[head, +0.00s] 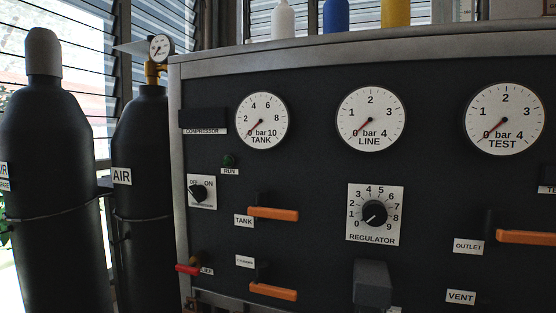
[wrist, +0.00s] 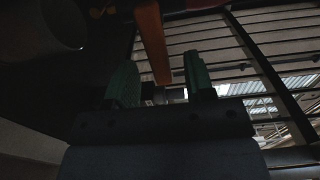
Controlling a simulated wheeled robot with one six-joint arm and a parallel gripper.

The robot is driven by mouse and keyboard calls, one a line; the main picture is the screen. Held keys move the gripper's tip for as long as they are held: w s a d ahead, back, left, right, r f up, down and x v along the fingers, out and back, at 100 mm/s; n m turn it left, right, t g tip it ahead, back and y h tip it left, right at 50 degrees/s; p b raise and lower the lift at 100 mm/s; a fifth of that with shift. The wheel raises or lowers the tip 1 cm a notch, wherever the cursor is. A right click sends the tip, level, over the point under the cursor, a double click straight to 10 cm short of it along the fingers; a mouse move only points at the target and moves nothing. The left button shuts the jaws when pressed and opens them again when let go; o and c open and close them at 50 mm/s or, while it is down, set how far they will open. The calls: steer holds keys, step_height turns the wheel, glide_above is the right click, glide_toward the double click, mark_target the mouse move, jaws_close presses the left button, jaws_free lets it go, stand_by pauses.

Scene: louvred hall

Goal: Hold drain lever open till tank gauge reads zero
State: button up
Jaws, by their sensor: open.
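The tank gauge (head: 262,121) is a round white dial at the panel's upper left. Its red needle points down-left, at or close to the zero mark. A small red lever (head: 187,268) sits at the panel's lower left edge; the label beside it is partly hidden, so I cannot confirm it is the drain lever. My gripper (wrist: 160,64) shows only in the wrist view, with its two green fingers apart. An orange bar (wrist: 151,38) reaches down between or behind the fingers; I cannot tell if they touch it. The wrist view is dark.
Orange handles stick out at the tank valve (head: 273,214), below it (head: 273,292) and at the outlet (head: 528,238). The line gauge (head: 370,119) and test gauge (head: 504,119) have needles near zero. A regulator knob (head: 374,213) sits mid-panel. Dark air cylinders (head: 45,190) stand left.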

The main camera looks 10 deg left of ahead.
steer(key=shift+s+a, duration=0.2)
steer(key=shift+s, duration=1.15)
steer(key=shift+s+a, duration=0.2)
steer(key=shift+s, duration=1.15)
steer(key=s+a+p, duration=0.2)
steer(key=s+p, duration=0.1)
steer(key=s, duration=1)
steer(key=shift+s+p, duration=0.35)
steer(key=shift+p, duration=0.05)
